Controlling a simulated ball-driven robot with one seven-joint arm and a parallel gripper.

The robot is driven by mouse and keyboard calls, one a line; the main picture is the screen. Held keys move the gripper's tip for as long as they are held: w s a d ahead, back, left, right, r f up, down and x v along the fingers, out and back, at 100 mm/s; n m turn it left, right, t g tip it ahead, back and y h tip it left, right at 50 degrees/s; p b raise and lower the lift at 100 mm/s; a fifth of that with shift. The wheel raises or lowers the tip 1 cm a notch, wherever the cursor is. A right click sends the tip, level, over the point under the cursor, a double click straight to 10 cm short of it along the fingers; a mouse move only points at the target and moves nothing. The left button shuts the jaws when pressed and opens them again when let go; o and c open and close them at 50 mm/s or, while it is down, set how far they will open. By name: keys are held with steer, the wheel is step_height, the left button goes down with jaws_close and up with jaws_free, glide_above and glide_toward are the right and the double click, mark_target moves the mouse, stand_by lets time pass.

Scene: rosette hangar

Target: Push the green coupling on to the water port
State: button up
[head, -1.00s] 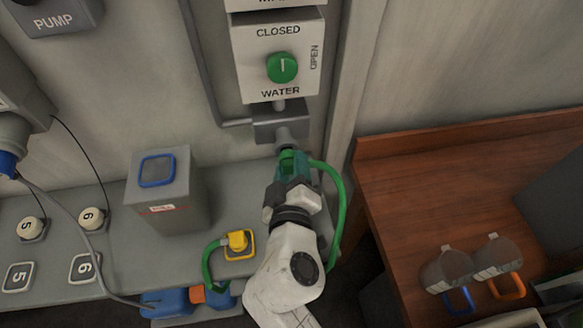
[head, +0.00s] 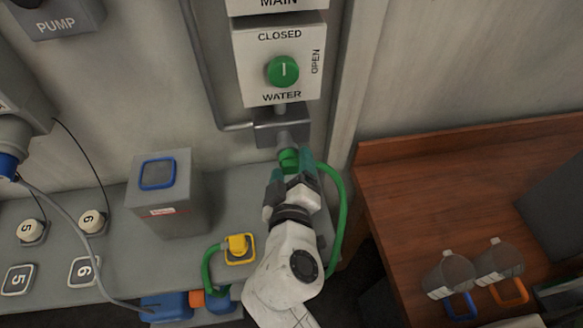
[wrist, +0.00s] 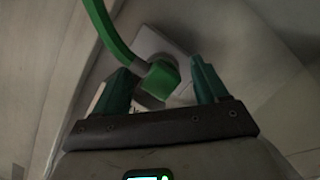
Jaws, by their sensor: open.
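The green coupling (head: 289,158) sits at the end of the grey water port (head: 287,136), in line with it and with no clear gap showing. How deep it is seated cannot be told. The green hose (head: 338,200) runs from it to the right and down. My gripper (head: 291,175) is open just below the coupling, with its teal fingers apart. In the wrist view, the coupling (wrist: 160,80) shows between the two spread fingers of my gripper (wrist: 163,88), with clear space at the right finger.
The water valve's green knob (head: 283,71) is above the port, its white mark upright towards CLOSED. A grey box (head: 165,205) and a yellow fitting (head: 238,246) are on the grey bench to the left. A wooden desk (head: 420,200) with two clear containers is at right.

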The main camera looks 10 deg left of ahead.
steer(key=shift+s, duration=0.15)
steer(key=a+b+v, duration=0.1)
steer(key=b+v, duration=0.1)
steer(key=v, duration=0.8)
steer(key=shift+s+d, duration=0.25)
steer(key=shift+d, duration=0.25)
